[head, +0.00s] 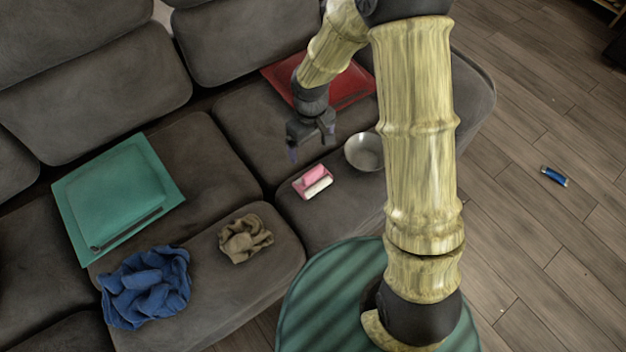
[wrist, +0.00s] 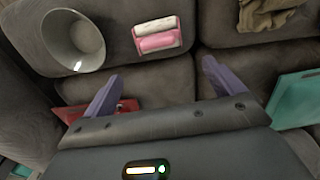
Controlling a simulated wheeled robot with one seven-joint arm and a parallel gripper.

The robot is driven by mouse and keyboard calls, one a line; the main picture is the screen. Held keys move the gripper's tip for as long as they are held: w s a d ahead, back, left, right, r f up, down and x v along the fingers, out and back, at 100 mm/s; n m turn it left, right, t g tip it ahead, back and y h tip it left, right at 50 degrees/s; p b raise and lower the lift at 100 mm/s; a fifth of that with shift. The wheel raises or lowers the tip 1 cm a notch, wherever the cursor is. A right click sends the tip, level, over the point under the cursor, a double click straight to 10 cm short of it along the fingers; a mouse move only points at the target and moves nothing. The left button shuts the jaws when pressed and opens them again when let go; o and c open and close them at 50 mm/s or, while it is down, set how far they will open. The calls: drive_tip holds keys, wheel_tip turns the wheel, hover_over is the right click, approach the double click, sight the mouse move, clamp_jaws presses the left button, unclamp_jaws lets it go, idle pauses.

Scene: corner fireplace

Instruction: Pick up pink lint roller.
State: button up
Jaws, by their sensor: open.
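The pink lint roller (head: 313,181) lies on the front part of the grey sofa seat, a pink piece beside a white one. It also shows in the wrist view (wrist: 157,38) at the top centre, beyond my fingertips. My gripper (head: 305,146) is above the sofa, behind the roller in the head view and apart from it. In the wrist view its two purple fingers (wrist: 163,75) are spread wide with nothing between them.
A metal bowl (head: 365,151) sits close right of the roller. A red cushion or folder (head: 345,88) lies behind my gripper. A brown cloth (head: 245,238), blue cloth (head: 146,287) and teal item (head: 118,190) lie left. A blue can (head: 554,176) lies on the floor.

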drive_tip(key=b, duration=0.2)
approach(313, 171)
drive_tip(key=f, duration=0.5)
drive_tip(key=shift+s+a+f, duration=0.1)
drive_tip(key=shift+s+a, duration=0.15)
drive_tip(key=shift+f, duration=0.35)
drive_tip(key=f, duration=0.1)
drive_tip(key=f+b, duration=0.1)
drive_tip(key=f, duration=0.1)
drive_tip(key=f+b, duration=0.1)
drive_tip(key=f, duration=0.1)
drive_tip(key=shift+w+d+f, duration=0.1)
drive_tip(key=shift+w+d, duration=0.1)
drive_tip(key=shift+w, duration=0.05)
drive_tip(key=c, duration=1.1)
wheel_tip(313, 171, up, 10)
drive_tip(key=p, duration=0.2)
drive_tip(key=shift+p, duration=0.4)
